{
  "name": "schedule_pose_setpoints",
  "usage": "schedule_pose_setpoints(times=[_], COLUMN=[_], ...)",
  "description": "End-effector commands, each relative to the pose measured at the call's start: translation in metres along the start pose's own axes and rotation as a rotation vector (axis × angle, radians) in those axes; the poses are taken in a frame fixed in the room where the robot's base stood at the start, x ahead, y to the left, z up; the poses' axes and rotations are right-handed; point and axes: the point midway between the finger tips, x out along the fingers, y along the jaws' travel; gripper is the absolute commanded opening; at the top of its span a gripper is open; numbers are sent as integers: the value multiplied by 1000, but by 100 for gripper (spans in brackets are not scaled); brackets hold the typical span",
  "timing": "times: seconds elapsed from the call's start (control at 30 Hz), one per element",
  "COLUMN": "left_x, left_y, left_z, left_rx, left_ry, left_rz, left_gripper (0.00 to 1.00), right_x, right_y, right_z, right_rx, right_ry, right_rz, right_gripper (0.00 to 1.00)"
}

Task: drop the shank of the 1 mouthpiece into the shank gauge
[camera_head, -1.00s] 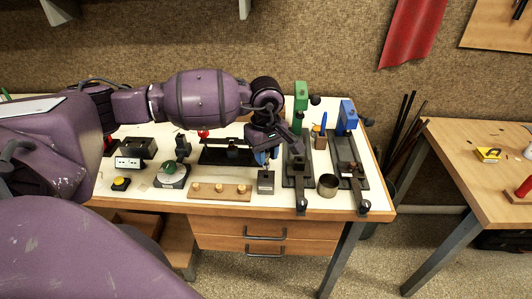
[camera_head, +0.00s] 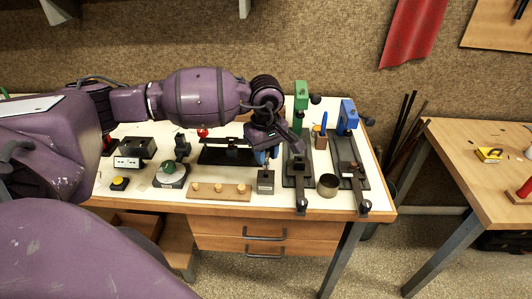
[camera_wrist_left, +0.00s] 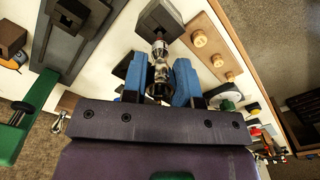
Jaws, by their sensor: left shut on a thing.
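My left gripper (camera_head: 266,157) points down over the dark block of the shank gauge (camera_head: 265,187) near the bench's front edge. In the left wrist view its blue fingers (camera_wrist_left: 160,80) are shut on the silvery mouthpiece (camera_wrist_left: 159,63). The mouthpiece's narrow end points toward the gauge block (camera_wrist_left: 160,19) and overlaps its near edge in this view. I cannot tell whether the shank is in the hole or just above it. My right gripper is in neither view.
A wooden strip with several round pegs (camera_head: 233,190) lies just left of the gauge. On the right stand a metal cup (camera_head: 328,185) and two dark fixtures with green (camera_head: 301,96) and blue (camera_head: 348,115) heads. A scale-like device (camera_head: 171,176) sits farther left.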

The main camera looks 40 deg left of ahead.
Motion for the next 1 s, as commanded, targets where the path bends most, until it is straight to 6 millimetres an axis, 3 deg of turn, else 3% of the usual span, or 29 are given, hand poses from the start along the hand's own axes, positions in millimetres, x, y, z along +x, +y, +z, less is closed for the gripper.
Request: schedule_pose_setpoints(times=[0.3, 1.0], left_x=[0, 4], left_y=[0, 0], left_z=[0, 0], left_rx=[0, 0], left_ry=[0, 0], left_rz=[0, 0], left_gripper=[3, 3], right_x=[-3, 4], right_y=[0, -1], right_z=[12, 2], right_rx=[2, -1], right_ry=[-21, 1], right_rz=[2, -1], right_gripper=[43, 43])
